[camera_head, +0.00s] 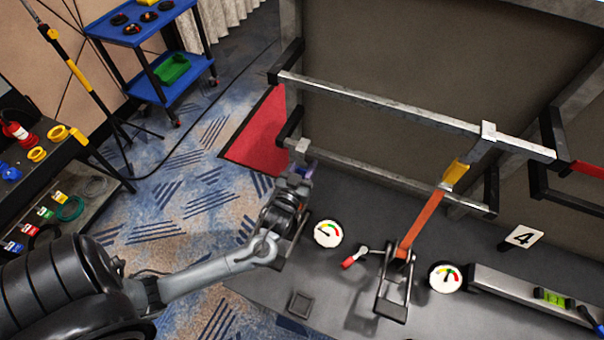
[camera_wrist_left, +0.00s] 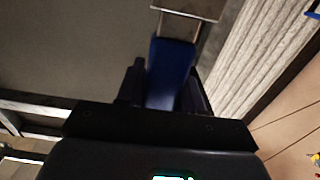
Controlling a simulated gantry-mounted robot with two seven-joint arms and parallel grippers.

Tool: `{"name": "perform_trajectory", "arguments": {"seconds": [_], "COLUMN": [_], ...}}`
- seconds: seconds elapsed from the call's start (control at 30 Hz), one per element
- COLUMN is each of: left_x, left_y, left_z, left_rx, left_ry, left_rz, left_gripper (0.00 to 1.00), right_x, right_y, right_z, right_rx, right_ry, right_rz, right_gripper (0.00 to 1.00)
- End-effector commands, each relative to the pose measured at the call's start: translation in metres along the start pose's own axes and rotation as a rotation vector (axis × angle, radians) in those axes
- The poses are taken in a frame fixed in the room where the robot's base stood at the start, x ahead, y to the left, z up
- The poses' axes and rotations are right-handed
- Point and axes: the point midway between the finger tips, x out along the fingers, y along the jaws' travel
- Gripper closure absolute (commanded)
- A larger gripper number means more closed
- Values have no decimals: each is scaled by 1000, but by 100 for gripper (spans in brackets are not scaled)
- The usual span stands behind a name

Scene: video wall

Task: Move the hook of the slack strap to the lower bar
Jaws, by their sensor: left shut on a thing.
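My left gripper (camera_head: 296,180) is shut on the blue sleeve (camera_wrist_left: 172,72) of the slack strap, near the left end of the lower bar (camera_head: 370,174). The strap's pale metal hook (camera_head: 302,147) shows at that bar, just above the gripper. In the left wrist view the metal hook (camera_wrist_left: 184,13) extends beyond the sleeve. I cannot tell whether it is seated on the bar or only against it. The upper bar (camera_head: 390,108) runs above. My arm and gripper hide the rest of this strap. My right gripper is not in view.
An orange strap (camera_head: 425,220) with a yellow sleeve (camera_head: 455,172) hangs hooked on the upper bar and runs to a ratchet (camera_head: 393,295). Two round gauges, left (camera_head: 328,234) and right (camera_head: 445,277), and a red-handled lever (camera_head: 350,260) sit on the dark base. A blue cart (camera_head: 168,80) stands behind left.

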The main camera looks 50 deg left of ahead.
Motion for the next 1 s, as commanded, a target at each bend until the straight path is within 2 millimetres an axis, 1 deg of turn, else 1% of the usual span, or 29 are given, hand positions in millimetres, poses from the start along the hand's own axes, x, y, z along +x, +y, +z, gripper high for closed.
{"name": "perform_trajectory", "arguments": {"seconds": [0.03,0.33,0.4,0.6,1.0], "left_x": [5,28,26,26,26], "left_y": [0,0,0,0,0], "left_z": [2,1,8,19,26], "left_rx": [0,0,0,0,-1], "left_ry": [2,3,0,-1,1], "left_rz": [0,0,0,0,0], "left_gripper": [90,90,90,90,90], "right_x": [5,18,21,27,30], "right_y": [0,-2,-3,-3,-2], "right_z": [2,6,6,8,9], "right_rx": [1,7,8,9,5], "right_ry": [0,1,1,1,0], "right_rz": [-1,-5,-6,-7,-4], "right_gripper": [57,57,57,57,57]}}
